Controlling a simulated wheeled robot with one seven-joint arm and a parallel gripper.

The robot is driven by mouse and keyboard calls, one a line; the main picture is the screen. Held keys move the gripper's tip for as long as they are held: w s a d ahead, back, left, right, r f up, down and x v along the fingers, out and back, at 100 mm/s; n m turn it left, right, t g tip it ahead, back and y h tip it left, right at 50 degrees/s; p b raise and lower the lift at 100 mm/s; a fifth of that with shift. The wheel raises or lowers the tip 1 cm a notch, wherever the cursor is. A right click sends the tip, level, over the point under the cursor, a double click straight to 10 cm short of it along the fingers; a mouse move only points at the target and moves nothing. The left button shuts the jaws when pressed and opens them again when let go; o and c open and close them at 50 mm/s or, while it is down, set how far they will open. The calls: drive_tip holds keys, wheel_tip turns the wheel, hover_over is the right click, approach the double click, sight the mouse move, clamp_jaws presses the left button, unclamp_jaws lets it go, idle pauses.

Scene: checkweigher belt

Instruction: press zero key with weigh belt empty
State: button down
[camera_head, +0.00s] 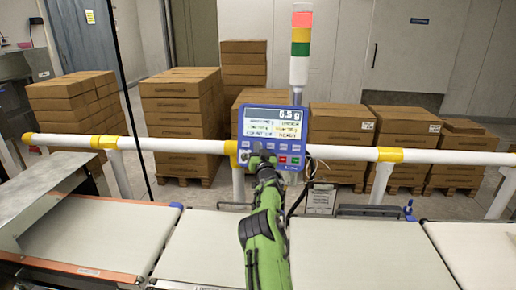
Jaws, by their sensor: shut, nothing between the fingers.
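The weigher's blue control panel (272,126) is mounted at the white rail in the middle of the view. Its screen (274,121) is lit and reads about 6.5 g at the top right; the smaller lines are too small to read. Rows of keys sit below the screen, with green and red ones at the right. My gripper (263,158) is shut and empty, in front of the panel's lower left keys. It hides some keys, and I cannot tell whether it touches one. The belt sections in front (355,255) look bare where they show; my green arm covers part of the middle.
A white rail with yellow bands (190,145) runs across behind the belts. A red, yellow and green light tower (300,48) stands behind the panel. Stacked brown cartons (182,115) stand beyond the rail. A metal housing (40,200) covers the left belt.

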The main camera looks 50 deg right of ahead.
drive_tip(key=shift+w+d+f, duration=0.15)
drive_tip(key=shift+w+d, duration=0.1)
drive_tip(key=shift+d, duration=0.05)
idle(0.7)
drive_tip(key=shift+s+a+r+b, duration=0.2)
drive_tip(key=shift+s+a+b, duration=0.25)
drive_tip(key=shift+a+b, duration=0.35)
drive_tip(key=shift+d, duration=0.2)
drive_tip(key=s+a+b, duration=0.1)
drive_tip(key=s+a+r+b, duration=0.1)
drive_tip(key=b, duration=0.1)
drive_tip(key=a+b, duration=0.1)
drive_tip(key=a, duration=0.1)
drive_tip(key=shift+s+r+b, duration=0.25)
drive_tip(key=shift+s+b, duration=0.05)
drive_tip(key=shift+s, duration=0.1)
